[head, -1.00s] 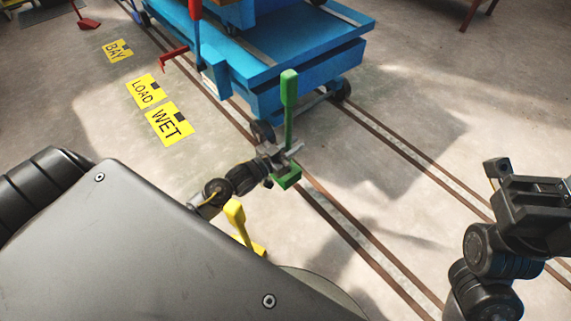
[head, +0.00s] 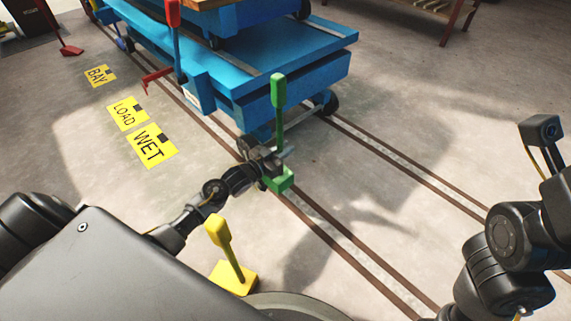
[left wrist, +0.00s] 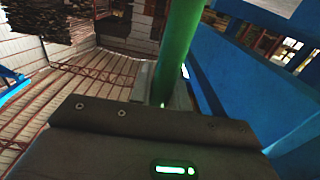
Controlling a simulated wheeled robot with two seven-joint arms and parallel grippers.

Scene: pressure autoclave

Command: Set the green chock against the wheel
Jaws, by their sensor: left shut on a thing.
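The green chock (head: 281,181) has a tall green handle with a block at its foot. My left gripper (head: 270,160) is shut on its handle, which also shows in the left wrist view (left wrist: 180,45). The chock's foot is at or close to the floor by the near rail; I cannot tell whether it touches. The blue cart (head: 265,105) stands just beyond. Its near wheel (head: 243,146) is mostly hidden behind my left gripper, so I cannot tell whether chock and wheel touch. Another wheel (head: 330,102) shows at the cart's right corner. My right gripper is out of view.
A yellow chock (head: 233,276) stands on the floor near my base. A red chock (head: 71,50) is far left. Yellow floor signs (head: 150,146) lie left of the rails. The floor right of the cart is clear around the rails.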

